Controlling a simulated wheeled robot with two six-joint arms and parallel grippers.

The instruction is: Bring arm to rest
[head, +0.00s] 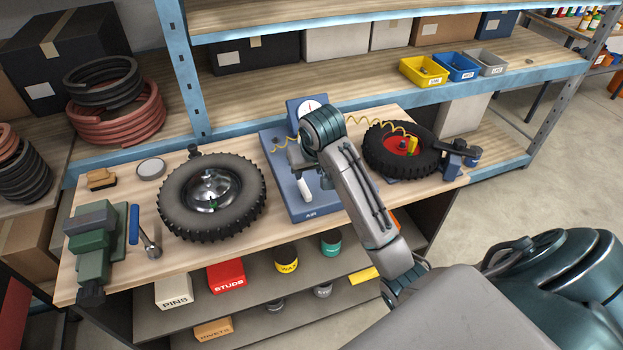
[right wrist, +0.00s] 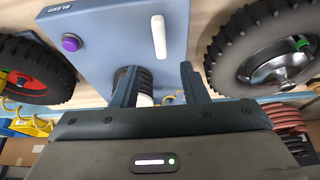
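My right arm (head: 362,195) reaches in from the lower right over the workbench (head: 130,270). My right gripper (head: 293,158) is above the blue air panel (head: 310,207), partly hidden behind its own wrist in the head view. In the right wrist view the two dark fingers of the gripper (right wrist: 160,87) stand apart, with a gap between them. A black ribbed piece with a white part (right wrist: 146,82) shows beside the left finger; I cannot tell whether it touches. The panel's white lever (right wrist: 159,37) and purple button (right wrist: 71,43) are clear of the fingers. My left gripper is out of view.
A silver-hubbed tyre (head: 171,200) lies left of the panel, a red-hubbed tyre (head: 380,160) right of it. A yellow coiled hose (head: 365,122) runs near the wrist. A green vise (head: 95,240) stands at the left end. Shelving with bins (head: 424,72) closes the back.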

